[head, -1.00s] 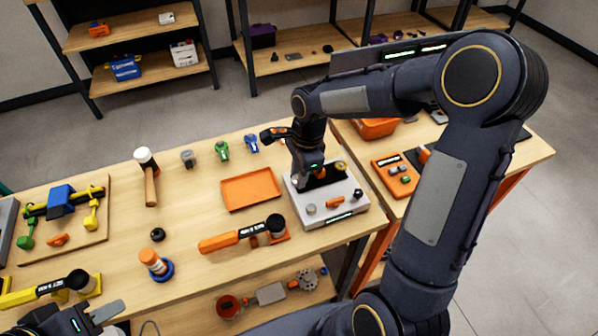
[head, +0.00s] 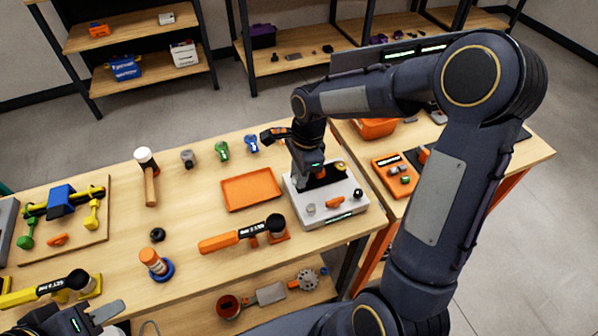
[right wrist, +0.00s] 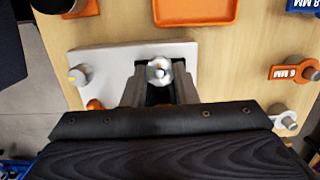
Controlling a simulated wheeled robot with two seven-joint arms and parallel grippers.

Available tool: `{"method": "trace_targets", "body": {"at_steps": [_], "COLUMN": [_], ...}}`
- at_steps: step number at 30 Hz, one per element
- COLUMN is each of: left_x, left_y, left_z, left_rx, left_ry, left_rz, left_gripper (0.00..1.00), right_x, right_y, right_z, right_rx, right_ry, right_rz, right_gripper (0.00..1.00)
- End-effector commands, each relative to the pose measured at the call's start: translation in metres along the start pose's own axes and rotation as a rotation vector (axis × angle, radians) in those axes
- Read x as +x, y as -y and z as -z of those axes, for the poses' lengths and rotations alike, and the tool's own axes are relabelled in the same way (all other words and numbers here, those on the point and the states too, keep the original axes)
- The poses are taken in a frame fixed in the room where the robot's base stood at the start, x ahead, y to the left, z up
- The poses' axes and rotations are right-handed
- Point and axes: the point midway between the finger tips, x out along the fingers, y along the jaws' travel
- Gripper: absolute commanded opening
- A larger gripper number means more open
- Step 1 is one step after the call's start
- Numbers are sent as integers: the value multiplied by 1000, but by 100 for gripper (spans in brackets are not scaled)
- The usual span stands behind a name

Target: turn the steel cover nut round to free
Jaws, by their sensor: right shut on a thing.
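The steel cover nut (right wrist: 158,70) is a small round silvery part on the light grey fixture block (head: 335,212), which also shows in the right wrist view (right wrist: 105,60). My right gripper (right wrist: 160,88) is shut on the nut, with one finger on each side of it. In the head view my right gripper (head: 318,180) points down over the block, and the nut is hidden there. My left gripper (head: 98,316) is at the bottom left edge, partly cut off and away from the block; its opening is unclear.
An empty orange tray (head: 251,189) lies left of the block. An orange-handled tool (head: 225,241) lies in front of the tray. The block also carries an orange lever (head: 335,202) and several knobs.

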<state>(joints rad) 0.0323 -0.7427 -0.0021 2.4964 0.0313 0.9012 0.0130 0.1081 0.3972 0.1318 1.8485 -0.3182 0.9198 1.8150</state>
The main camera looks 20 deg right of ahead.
Motion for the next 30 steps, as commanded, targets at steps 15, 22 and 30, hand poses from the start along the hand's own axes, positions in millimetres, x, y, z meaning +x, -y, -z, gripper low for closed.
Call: {"method": "trace_targets", "body": {"at_steps": [15,22,30], "left_x": [-11,-17,-21], "left_y": [-5,-8,-10], "left_z": [6,8,11], "left_rx": [0,0,0], "left_ry": [0,0,0], "left_rz": [0,0,0], "left_gripper": [36,36,36], "right_x": [3,2,4], "right_y": [0,0,1], "right_z": [0,-1,-1], "right_rx": [-397,-524,-810], "right_ry": [1,2,3], "right_rz": [-64,-86,-130], "right_gripper": [4,5,5]}}
